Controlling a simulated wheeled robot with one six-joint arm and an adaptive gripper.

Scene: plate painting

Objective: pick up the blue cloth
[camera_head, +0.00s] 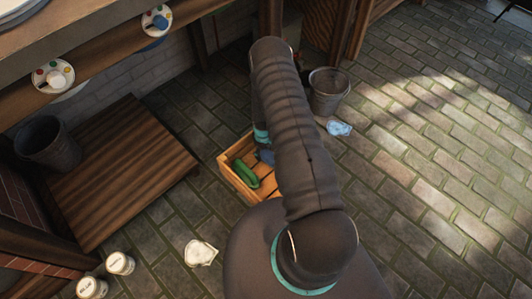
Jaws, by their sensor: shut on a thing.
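The blue cloth (266,156) shows as a small dark blue patch in the wooden crate (228,174), partly hidden by my arm. My gripper (263,147) points down at the crate's far side, just below the teal ring of my wrist. It is shut on the blue cloth. Its fingers are mostly hidden behind my own arm. A green thing (244,172), perhaps another cloth, lies in the crate to the left of the blue one.
A metal bucket (329,91) stands behind the crate at right, with a pale blue and white crumpled piece (339,128) beside it. A whitish cloth (200,252) and two jars (120,263) are at front left. A wooden platform (118,165) is left. Right floor is clear.

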